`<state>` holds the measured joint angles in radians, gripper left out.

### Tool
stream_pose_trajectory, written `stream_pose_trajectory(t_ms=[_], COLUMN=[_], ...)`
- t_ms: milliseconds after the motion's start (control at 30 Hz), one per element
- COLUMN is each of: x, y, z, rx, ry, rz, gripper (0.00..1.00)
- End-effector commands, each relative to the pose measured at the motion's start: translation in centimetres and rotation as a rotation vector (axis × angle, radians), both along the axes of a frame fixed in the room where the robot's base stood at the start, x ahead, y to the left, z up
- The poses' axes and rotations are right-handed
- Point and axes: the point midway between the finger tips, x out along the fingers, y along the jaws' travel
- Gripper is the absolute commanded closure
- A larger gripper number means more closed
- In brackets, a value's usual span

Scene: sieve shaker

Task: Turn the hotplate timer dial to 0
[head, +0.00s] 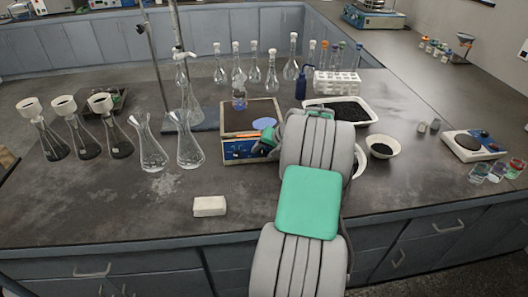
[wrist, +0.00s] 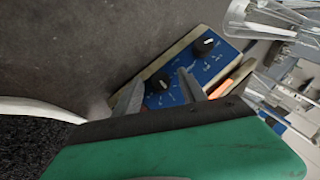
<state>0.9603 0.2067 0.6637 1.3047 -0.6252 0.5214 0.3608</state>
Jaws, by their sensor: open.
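The hotplate (head: 235,112) stands near the middle of the bench, with a dark top and a blue front panel. In the wrist view, its blue panel (wrist: 187,72) carries two black dials with white markings. One dial (wrist: 160,82) sits between the fingertips of my gripper (wrist: 161,77), one finger on each side; I cannot tell whether they touch it. The other dial (wrist: 204,46) is farther up and right, clear of the fingers. The print is too small to tell which is the timer dial or its setting. In the head view, my arm hides the panel's right part.
A white tray of black grains (head: 372,105) and a bowl (head: 382,147) are right of my arm. A white block (head: 209,206) lies in front.

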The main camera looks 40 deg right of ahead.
Motion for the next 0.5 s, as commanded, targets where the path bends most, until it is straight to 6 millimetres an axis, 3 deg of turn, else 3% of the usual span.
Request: stream_pose_trajectory(t_ms=[500], x=[-0.03], y=[-0.01], z=[0.03], rx=[0.000], ry=[0.000], rz=[0.000], gripper=[0.92])
